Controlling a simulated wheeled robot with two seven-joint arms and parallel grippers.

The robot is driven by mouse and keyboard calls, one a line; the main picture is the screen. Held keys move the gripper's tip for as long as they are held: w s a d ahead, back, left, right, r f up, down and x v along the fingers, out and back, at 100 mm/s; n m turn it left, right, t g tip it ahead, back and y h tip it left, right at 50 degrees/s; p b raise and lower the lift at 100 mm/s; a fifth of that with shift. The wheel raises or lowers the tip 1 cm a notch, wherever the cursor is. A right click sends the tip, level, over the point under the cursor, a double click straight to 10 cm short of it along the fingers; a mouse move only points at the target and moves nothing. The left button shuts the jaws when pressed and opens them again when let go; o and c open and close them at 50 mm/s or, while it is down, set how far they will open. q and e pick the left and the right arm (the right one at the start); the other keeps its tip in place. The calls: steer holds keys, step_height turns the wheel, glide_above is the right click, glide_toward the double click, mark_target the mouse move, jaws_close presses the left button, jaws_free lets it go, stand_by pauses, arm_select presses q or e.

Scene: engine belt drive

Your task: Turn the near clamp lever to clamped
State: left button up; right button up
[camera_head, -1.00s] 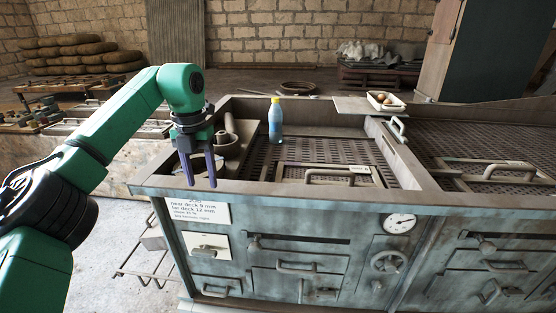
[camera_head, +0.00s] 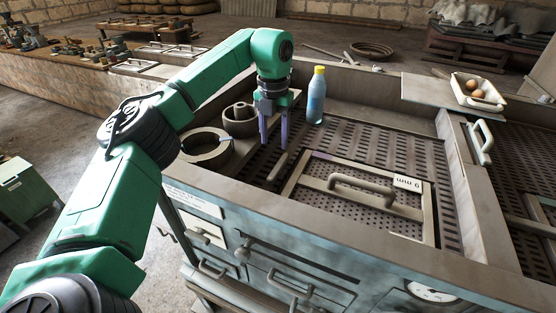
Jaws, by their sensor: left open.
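A short pale bar (camera_head: 277,167), which looks like the near clamp lever, lies on the perforated deck just left of a framed screen panel (camera_head: 298,176). It points obliquely away from the front edge. My left gripper (camera_head: 274,148) points down right above its far end, with its two purple fingers apart and nothing seen between them. I cannot tell whether the fingers touch the bar. The panel has a raised handle (camera_head: 362,187) and a white tag (camera_head: 408,184) with upside-down writing. My right gripper is out of view.
A bottle with a yellow cap (camera_head: 316,97) stands behind my gripper. A ring (camera_head: 205,147) and a cylindrical part (camera_head: 239,119) sit to its left. A tray with eggs (camera_head: 478,93) is at the back right. The deck's raised walls surround the area.

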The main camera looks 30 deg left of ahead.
arm_select(q)
steer(key=p, duration=0.1)
glide_above(278, 167)
step_height(278, 167, down, 5)
steer(key=shift+s+a, duration=0.15)
steer(key=f, duration=0.1)
steer(key=f+p, duration=0.1)
steer(key=f, duration=0.1)
steer(key=shift+w+f, duration=0.3)
steer(key=shift+w, duration=0.05)
steer(key=shift+s+f, duration=0.1)
steer(key=shift+f, duration=0.3)
steer(key=shift+s+f, duration=0.1)
jaws_close()
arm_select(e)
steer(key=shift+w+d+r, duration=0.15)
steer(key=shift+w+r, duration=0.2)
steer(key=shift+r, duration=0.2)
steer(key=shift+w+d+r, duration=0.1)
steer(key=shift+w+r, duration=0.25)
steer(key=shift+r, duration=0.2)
